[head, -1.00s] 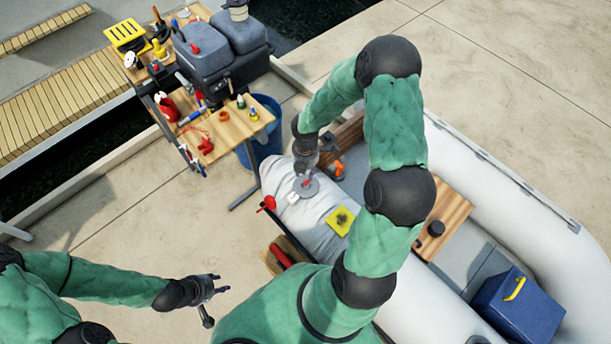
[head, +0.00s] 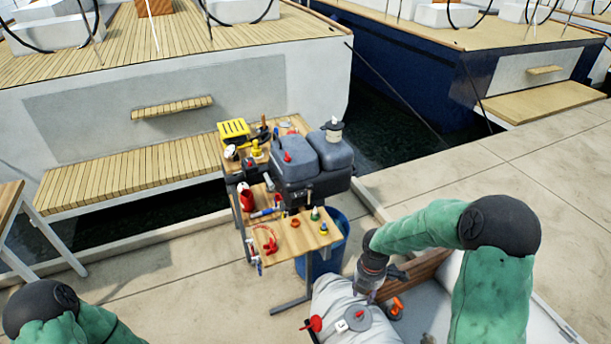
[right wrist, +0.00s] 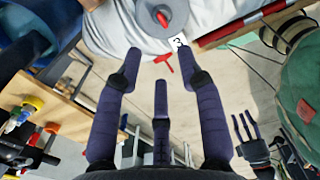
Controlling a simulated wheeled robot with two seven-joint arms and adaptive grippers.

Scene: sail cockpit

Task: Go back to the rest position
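My right gripper (head: 372,280) hangs above the inflatable boat's grey tube (head: 335,295) in the head view. In the right wrist view (right wrist: 160,62) its dark fingers are spread with nothing between them. A grey disc with a red knob (right wrist: 158,16) lies on the tube beyond the fingertips, apart from them. My left arm (head: 55,315) shows only at the lower left of the head view, with its gripper out of frame. In the right wrist view my left gripper (right wrist: 245,127) appears with its fingers apart and empty.
A wooden workbench (head: 310,235) with an outboard motor (head: 312,160) and several small items stands left of my right gripper. A blue bin (head: 325,255) is behind it. An orange object (head: 396,308) lies near the disc. Open paving (head: 150,275) lies at the left.

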